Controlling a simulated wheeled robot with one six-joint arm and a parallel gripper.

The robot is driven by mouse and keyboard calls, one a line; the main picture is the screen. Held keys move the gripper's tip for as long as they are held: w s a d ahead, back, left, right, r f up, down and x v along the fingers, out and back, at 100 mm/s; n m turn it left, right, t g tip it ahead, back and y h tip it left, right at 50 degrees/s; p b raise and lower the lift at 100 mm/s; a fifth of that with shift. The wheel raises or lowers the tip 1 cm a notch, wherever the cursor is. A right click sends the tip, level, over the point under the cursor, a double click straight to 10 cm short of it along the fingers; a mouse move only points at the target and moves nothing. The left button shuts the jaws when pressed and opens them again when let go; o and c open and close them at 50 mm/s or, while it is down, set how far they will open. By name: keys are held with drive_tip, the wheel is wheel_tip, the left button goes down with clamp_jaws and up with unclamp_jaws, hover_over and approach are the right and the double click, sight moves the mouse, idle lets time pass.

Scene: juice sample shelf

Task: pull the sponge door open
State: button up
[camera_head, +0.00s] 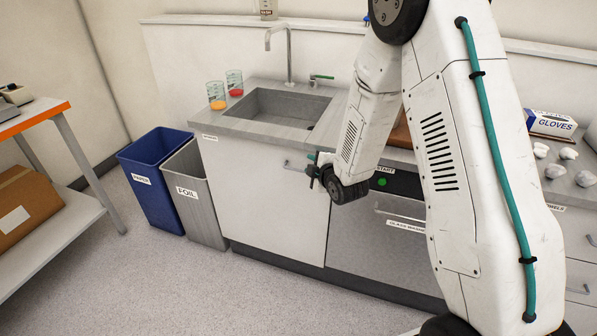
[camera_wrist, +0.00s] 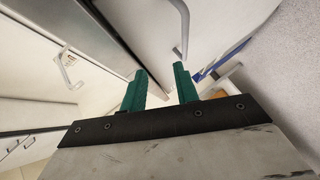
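The sponge door (camera_head: 265,190) is the white cabinet front under the sink, with a small label at its top left corner. It looks shut. Its metal handle (camera_head: 293,165) is near the top right of the door. My gripper (camera_head: 313,168) is just right of that handle. In the wrist view the two green fingers of my gripper (camera_wrist: 160,78) are apart with nothing between them. A curved metal handle (camera_wrist: 184,22) there ends close to the right fingertip. I cannot tell whether they touch.
The glass washer (camera_head: 385,240) stands right of the door, with its own handle. A grey foil bin (camera_head: 200,205) and a blue paper bin (camera_head: 150,170) stand left of the cabinet. The floor (camera_head: 190,290) before the door is clear. Two beakers stand beside the sink (camera_head: 280,105).

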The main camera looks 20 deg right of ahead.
sight(299, 170)
wheel_tip(299, 170, down, 6)
drive_tip(key=n+t, duration=0.2)
drive_tip(key=shift+y, duration=0.5)
drive_tip(key=shift+a+x, duration=0.25)
drive_tip(key=shift+x, duration=1.6)
drive_tip(key=shift+a+x, duration=0.2)
drive_tip(key=shift+x, duration=1.6)
drive_tip(key=shift+r, duration=0.15)
drive_tip(key=shift+s, duration=0.1)
clamp_jaws()
